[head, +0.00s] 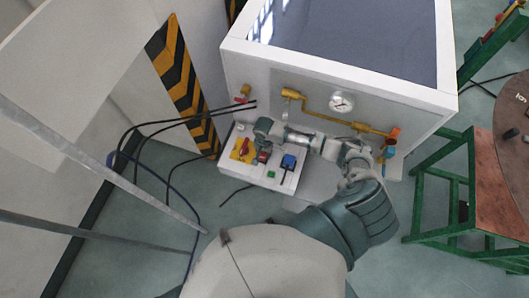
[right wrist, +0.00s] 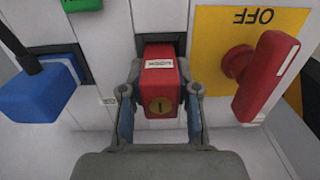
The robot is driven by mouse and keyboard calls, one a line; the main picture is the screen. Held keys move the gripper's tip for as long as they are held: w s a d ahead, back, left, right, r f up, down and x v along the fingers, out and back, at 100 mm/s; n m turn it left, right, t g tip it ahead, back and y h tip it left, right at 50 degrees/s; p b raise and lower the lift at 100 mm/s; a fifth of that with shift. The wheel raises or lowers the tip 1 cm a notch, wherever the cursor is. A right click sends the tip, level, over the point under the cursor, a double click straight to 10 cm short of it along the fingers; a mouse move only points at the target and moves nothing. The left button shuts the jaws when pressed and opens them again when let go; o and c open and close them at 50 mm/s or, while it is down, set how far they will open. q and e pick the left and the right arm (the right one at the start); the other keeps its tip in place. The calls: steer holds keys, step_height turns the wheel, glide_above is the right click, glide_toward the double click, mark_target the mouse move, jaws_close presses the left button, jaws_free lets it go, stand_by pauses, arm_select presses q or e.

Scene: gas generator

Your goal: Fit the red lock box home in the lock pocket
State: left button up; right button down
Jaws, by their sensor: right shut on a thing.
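The red lock box (right wrist: 161,84), with a white label and a brass keyhole on its near face, is between the fingers of my right gripper (right wrist: 160,92). The gripper is shut on its two sides. The box's far end meets the dark opening of the lock pocket (right wrist: 160,39) in the white panel. How deep it sits in the pocket I cannot tell. In the head view the box (head: 263,157) is small and partly covered by my right gripper (head: 263,143). My left gripper is not in view.
A red rotary handle (right wrist: 265,75) on a yellow OFF plate (right wrist: 215,30) stands close right of the box in the wrist view. A blue plug (right wrist: 38,92) with a black cable is at left. Yellow gas pipes and a gauge (head: 341,103) are above the panel.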

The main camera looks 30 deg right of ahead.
steer(key=c, duration=0.9)
jaws_free()
steer(key=shift+d, duration=0.1)
steer(key=shift+c, duration=0.2)
steer(key=shift+o, duration=0.5)
steer(key=shift+a, duration=0.2)
steer(key=shift+a+r, duration=0.15)
steer(key=shift+a, duration=0.1)
steer(key=r+p, duration=0.1)
steer(key=r, duration=1)
steer(key=shift+d+r+p, duration=0.1)
steer(key=shift+d+p, duration=0.1)
steer(key=shift+p, duration=0.15)
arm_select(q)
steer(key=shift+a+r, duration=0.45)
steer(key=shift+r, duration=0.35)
arm_select(e)
steer(key=shift+a+r, duration=0.15)
steer(key=shift+r, duration=0.25)
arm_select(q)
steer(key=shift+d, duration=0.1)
arm_select(e)
steer(key=shift+d+f, duration=0.1)
steer(key=shift+d, duration=0.15)
